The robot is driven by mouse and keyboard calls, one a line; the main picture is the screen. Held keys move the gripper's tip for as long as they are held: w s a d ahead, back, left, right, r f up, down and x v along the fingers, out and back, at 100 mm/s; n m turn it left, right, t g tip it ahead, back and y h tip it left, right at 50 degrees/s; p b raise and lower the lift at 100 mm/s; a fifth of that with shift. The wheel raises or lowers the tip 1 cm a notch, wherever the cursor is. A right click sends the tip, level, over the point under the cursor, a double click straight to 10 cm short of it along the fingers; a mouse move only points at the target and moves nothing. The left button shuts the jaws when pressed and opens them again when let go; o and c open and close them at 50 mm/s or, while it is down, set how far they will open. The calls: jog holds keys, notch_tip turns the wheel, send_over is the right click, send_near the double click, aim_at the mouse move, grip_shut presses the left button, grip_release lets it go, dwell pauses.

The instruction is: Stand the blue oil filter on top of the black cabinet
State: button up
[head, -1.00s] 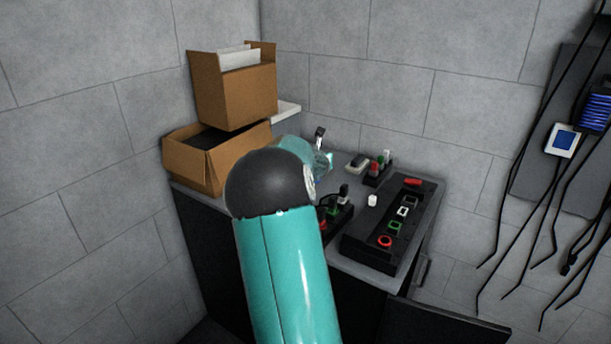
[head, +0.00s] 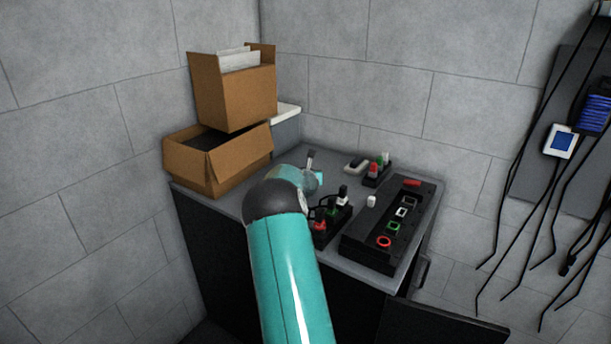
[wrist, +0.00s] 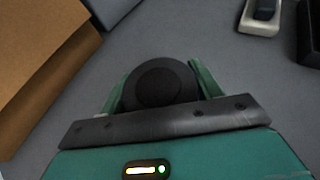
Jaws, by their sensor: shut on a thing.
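The black cabinet (head: 215,265) stands in the corner, with a grey top that also fills much of the wrist view (wrist: 190,35). My gripper (wrist: 160,88) is over this top, its two green fingers shut on a round dark thing (wrist: 163,83), which I take to be the blue oil filter. Only its black round end shows, and no blue is visible. In the head view my arm hides most of the gripper and the held thing. I cannot tell whether the filter touches the top.
Two stacked cardboard boxes (head: 236,95) stand at the left back of the top; one shows close in the wrist view (wrist: 35,60). A black control panel (head: 365,250) and small switch blocks (head: 377,170) occupy the right side.

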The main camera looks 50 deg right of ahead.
jog(key=shift+f, duration=0.1)
jog(key=o, duration=1.2)
